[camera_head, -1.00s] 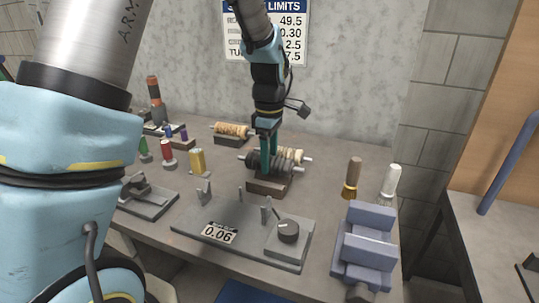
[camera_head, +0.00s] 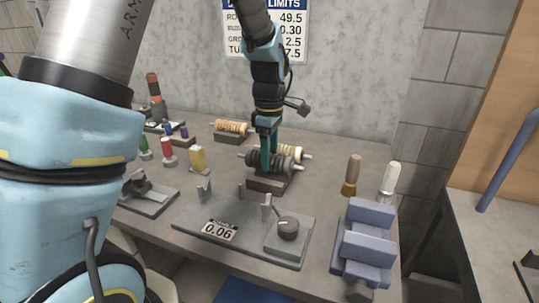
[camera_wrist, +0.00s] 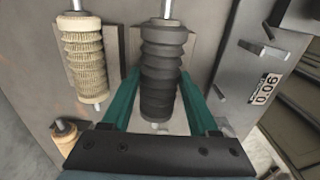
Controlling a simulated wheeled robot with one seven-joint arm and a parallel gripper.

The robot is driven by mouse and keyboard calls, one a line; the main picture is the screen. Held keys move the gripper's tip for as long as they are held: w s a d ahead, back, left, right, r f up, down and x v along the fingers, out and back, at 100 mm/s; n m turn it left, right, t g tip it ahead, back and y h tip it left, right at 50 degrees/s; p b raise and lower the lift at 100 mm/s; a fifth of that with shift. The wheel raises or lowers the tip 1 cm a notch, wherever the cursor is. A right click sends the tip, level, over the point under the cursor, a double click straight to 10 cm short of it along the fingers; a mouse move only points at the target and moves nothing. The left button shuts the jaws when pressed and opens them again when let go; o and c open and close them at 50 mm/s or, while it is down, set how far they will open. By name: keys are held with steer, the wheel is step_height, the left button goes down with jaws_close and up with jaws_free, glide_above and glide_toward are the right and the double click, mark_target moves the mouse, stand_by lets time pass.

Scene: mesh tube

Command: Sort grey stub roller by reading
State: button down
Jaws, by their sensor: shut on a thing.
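The grey roller (camera_head: 285,161) is dark and ribbed, with a metal axle end sticking out each side. It lies level at a wooden cradle (camera_head: 267,184); I cannot tell whether it rests there or is just clear. My gripper (camera_head: 268,160) points down with its teal fingers shut on the roller. In the wrist view the grey roller (camera_wrist: 163,75) lies between the fingers (camera_wrist: 158,85). The measuring fixture (camera_head: 208,222) has upright posts, a dark knob (camera_head: 288,227) and a display (camera_head: 220,231) reading 0.06.
A cream roller (camera_head: 290,151) lies just behind the grey one. A tan roller (camera_head: 230,127) sits on another cradle farther back. A limits poster (camera_head: 262,30) hangs behind.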

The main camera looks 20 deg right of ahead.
steer(key=shift+f+b, duration=0.65)
steer(key=shift+f, duration=0.7)
stand_by(1.3)
steer(key=shift+p, duration=0.4)
stand_by(0.5)
steer(key=shift+c, duration=0.4)
jaws_free()
step_height(320, 180, up, 11)
steer(key=shift+f+b, duration=0.1)
steer(key=shift+b, duration=0.8)
step_height(320, 180, up, 7)
steer(key=p, duration=0.6)
